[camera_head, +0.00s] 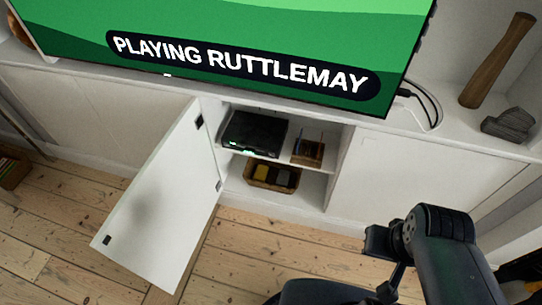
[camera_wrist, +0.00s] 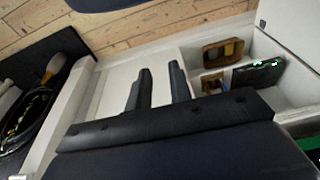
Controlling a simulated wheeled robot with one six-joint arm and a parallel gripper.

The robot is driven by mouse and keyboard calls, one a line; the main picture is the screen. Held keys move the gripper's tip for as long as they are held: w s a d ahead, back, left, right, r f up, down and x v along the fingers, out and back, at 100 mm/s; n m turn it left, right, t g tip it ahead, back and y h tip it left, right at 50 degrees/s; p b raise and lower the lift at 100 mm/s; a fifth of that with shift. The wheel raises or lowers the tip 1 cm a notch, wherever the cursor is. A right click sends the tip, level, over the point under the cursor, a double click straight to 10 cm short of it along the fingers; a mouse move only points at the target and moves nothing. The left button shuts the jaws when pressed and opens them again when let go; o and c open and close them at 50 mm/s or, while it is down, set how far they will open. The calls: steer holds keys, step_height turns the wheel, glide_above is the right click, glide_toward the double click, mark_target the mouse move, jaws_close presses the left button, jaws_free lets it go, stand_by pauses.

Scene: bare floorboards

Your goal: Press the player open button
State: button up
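The player (camera_head: 258,130) is a flat black box with small green lights along its front. It sits on the upper shelf of an open white cabinet (camera_head: 330,180). No separate open button can be made out at this size. In the wrist view the player (camera_wrist: 258,76) shows at the right, inside the cabinet. My gripper (camera_wrist: 160,75) shows two dark fingers standing apart with nothing between them. They are to the left of the player in that view, away from it. In the head view my dark arm is at the lower right, right of the cabinet opening.
The cabinet door (camera_head: 160,200) stands open at the left. A small wooden box (camera_head: 308,152) is right of the player; a basket (camera_head: 272,176) is below. A large screen (camera_head: 230,40) above reads "PLAYING RUTTLEMAY". Bare floorboards (camera_head: 245,260) lie in front.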

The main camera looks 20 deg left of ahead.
steer(key=shift+s+f, duration=0.1)
jaws_close()
stand_by(1.2)
